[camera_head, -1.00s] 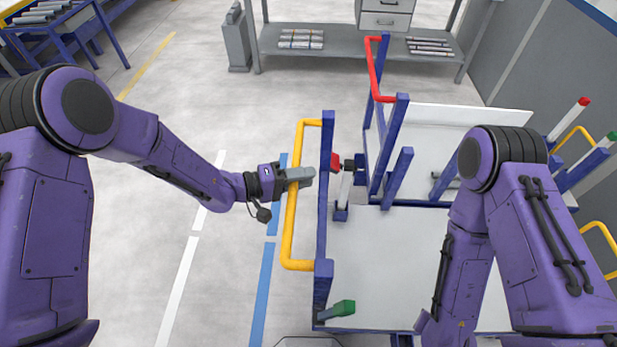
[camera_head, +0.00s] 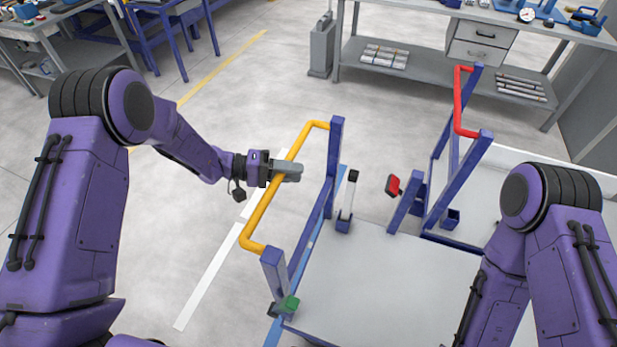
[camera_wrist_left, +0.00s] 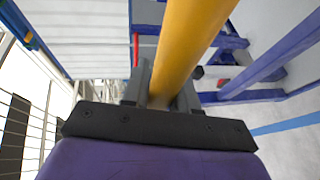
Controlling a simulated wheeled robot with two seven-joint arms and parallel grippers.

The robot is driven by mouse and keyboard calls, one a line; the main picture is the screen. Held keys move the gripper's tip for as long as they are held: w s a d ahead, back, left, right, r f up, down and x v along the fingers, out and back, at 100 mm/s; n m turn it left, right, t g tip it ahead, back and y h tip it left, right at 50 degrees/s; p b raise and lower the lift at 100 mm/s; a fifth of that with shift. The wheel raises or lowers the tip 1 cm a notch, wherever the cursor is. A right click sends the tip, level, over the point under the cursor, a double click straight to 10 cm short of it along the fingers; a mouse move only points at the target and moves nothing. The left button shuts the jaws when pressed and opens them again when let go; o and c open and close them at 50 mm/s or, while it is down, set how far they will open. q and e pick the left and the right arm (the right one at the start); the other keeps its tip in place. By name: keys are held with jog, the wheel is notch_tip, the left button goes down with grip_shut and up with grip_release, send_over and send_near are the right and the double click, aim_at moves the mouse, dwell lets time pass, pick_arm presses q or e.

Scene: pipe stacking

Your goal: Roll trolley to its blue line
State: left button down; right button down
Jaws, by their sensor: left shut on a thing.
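The trolley has a grey deck (camera_head: 385,265), blue posts and a yellow handle (camera_head: 284,180) on its left side. My left gripper (camera_head: 287,172) is shut around the yellow handle's long bar. The left wrist view also shows the yellow bar (camera_wrist_left: 190,45) between the fingers. The blue line (camera_head: 271,334) on the floor shows at the trolley's near left corner and through its blue side frame; the trolley hides much of it. My right arm reaches in at the right, but its gripper is out of view.
A second blue frame with a red handle (camera_head: 458,100) and a pale deck stands right of the trolley. A white floor line (camera_head: 208,277) runs left of it. A grey workbench (camera_head: 440,85) and a grey canister (camera_head: 322,47) stand behind. Floor left and behind is open.

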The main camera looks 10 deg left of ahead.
pick_arm(q)
jog(key=shift+w+a, duration=0.2)
jog(key=shift+a, duration=0.9)
jog(key=shift+w+a, duration=0.15)
jog(key=shift+a, duration=0.9)
jog(key=c, duration=1)
grip_release()
jog(key=shift+o, duration=0.2)
jog(key=b+v, duration=0.3)
jog(key=v, duration=0.7)
jog(key=shift+a, duration=0.3)
